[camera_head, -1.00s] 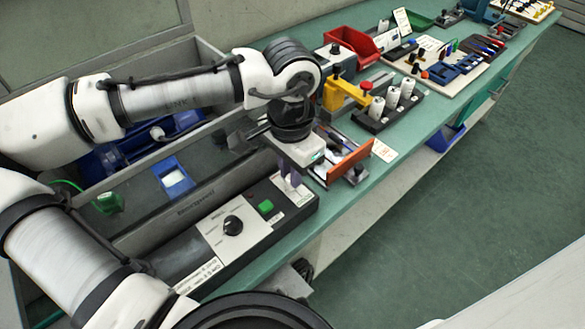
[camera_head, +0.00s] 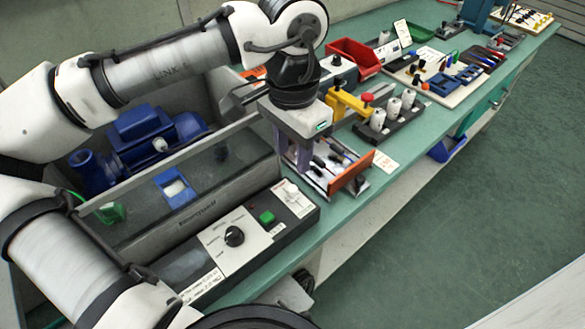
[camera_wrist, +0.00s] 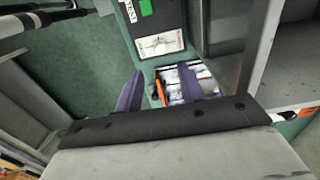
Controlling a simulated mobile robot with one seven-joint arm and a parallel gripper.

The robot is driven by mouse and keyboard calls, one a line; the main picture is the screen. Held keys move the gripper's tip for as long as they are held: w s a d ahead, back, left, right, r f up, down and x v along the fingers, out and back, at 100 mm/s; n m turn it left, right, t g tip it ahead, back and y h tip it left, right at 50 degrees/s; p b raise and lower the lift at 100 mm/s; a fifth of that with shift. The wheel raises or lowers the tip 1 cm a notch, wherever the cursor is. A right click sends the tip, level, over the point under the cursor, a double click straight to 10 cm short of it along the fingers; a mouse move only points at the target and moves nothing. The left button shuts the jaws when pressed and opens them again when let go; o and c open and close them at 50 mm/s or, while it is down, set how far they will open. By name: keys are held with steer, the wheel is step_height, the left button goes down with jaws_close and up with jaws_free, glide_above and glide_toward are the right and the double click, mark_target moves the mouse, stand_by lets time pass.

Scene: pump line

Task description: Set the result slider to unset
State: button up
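The control panel (camera_head: 212,275) lies along the table's near edge, with a black knob (camera_head: 234,236) and a green button (camera_head: 267,217). At its right end is a white plate (camera_head: 299,203) with a small pale slider (camera_head: 290,188), apparently the result slider. The plate also shows in the wrist view (camera_wrist: 160,43). Its lettering and the slider's setting are too small to read. My gripper (camera_head: 298,163) is above and beyond the panel's right end, apart from the slider. Its purple fingers stand apart with nothing between them in the wrist view (camera_wrist: 160,90).
A tool holder with an orange front (camera_head: 351,171) stands just right of my gripper. Behind the panel is a clear-fronted grey bay with a blue pump (camera_head: 150,140). A yellow clamp (camera_head: 346,104) and white cylinders (camera_head: 393,106) stand farther right. The floor at the right is clear.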

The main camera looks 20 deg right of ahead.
steer(key=shift+r, duration=2.75)
